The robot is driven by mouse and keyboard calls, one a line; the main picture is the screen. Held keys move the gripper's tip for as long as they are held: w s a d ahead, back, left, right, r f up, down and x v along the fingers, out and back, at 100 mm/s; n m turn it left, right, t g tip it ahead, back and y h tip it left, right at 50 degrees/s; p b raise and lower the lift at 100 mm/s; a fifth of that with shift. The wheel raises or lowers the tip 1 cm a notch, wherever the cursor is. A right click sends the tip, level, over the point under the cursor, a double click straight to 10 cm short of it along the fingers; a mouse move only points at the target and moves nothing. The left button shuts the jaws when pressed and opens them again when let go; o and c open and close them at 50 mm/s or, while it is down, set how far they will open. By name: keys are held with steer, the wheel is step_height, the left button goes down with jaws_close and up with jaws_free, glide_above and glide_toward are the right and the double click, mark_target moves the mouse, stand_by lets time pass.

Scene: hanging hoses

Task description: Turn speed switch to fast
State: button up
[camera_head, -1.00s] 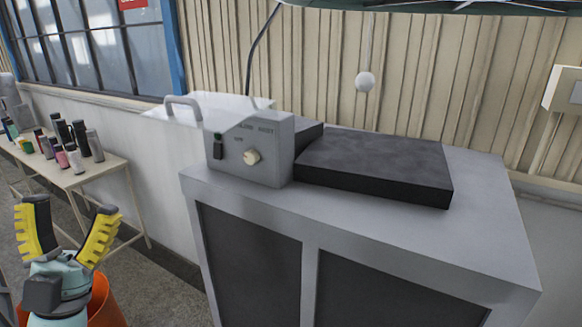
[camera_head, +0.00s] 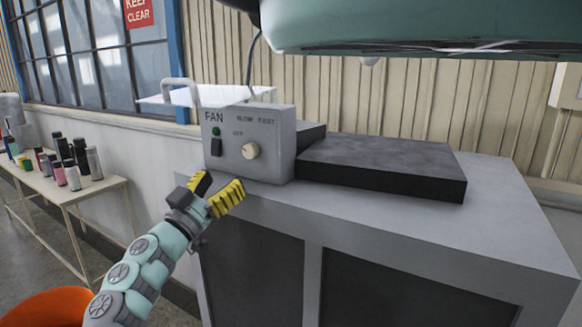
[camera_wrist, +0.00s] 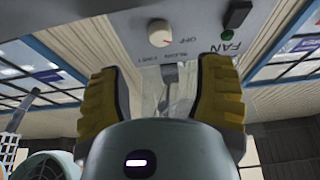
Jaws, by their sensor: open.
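The speed switch is a cream round knob (camera_head: 250,150) on the front of a grey control box (camera_head: 275,143) labelled FAN, with OFF, SLOW and FAST printed around it. Which label the knob points to is too small to tell in the head view. In the wrist view the knob (camera_wrist: 161,33) shows a red mark, near the word OFF. A green light and a dark rocker switch (camera_head: 216,146) sit left of the knob. My gripper (camera_head: 217,186) is open and empty, with yellow ridged fingers. It is below and left of the knob, apart from it. The fingers (camera_wrist: 160,100) also show in the wrist view.
The box stands on a grey cabinet (camera_head: 500,221) beside a flat black slab (camera_head: 385,168). A table (camera_head: 75,192) with several bottles is at the left. An orange bucket (camera_head: 45,308) is at lower left. A metal handle rises behind the box.

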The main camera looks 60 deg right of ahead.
mark_target(248, 154)
steer(key=p+x, duration=0.3)
steer(key=x, duration=0.6)
steer(key=shift+w+d, duration=0.1)
steer(key=shift+d, duration=0.25)
steer(key=shift+o, duration=0.2)
jaws_close()
